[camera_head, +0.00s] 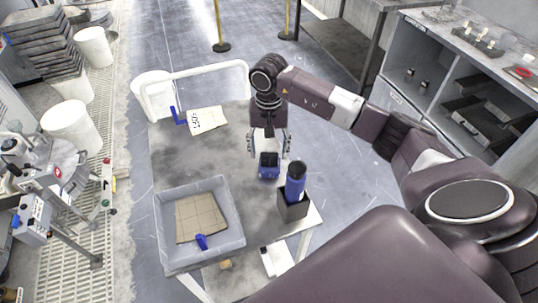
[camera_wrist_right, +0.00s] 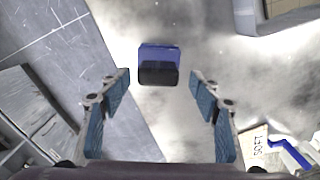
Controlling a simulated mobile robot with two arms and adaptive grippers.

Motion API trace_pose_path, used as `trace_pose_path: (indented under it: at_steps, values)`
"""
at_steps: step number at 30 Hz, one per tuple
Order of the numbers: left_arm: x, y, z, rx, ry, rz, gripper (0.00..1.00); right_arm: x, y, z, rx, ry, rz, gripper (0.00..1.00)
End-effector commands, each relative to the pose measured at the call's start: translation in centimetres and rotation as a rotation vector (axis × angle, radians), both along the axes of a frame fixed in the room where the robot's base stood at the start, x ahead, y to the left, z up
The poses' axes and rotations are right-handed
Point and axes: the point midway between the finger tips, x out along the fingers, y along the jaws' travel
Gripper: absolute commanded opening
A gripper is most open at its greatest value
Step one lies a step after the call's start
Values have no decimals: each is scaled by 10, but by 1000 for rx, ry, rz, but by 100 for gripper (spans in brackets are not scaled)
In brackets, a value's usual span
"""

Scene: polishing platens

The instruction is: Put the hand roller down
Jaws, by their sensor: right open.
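A blue and black block-like tool (camera_head: 269,168), probably the hand roller, rests on the grey cart top (camera_head: 180,160). It also shows in the right wrist view (camera_wrist_right: 158,63), just beyond and between the fingertips. My right gripper (camera_head: 269,148) is open, pointing down just above the tool. In the right wrist view, both fingers (camera_wrist_right: 161,88) stand apart with nothing between their pads. My left gripper is not in view.
A grey tray (camera_head: 236,222) with a tan gridded sheet and blue-handled piece is at front left. A dark box (camera_head: 292,210) holds a blue cylinder (camera_head: 296,178) close to the tool. A "SOFT" card (camera_head: 207,121) and blue angled piece (camera_head: 178,117) lie near the white rail. The cart's middle is clear.

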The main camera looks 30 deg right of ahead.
Motion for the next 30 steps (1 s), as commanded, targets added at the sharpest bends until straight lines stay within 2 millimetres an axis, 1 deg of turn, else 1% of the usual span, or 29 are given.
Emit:
trace_pose_path:
  at_steps: [1,3,9,13,18,30]
  values:
    - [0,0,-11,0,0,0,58,2,-1,9,-2,-8,2,57]
    - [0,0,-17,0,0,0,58,1,-1,26,-3,-6,1,57]
    - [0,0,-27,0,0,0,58,1,-1,68,-2,-5,0,57]
    - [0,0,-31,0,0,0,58,0,-1,86,-2,-2,0,57]
    - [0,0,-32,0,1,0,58,0,-1,97,-2,0,0,57]
    - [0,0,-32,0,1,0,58,0,-1,98,-1,1,0,57]
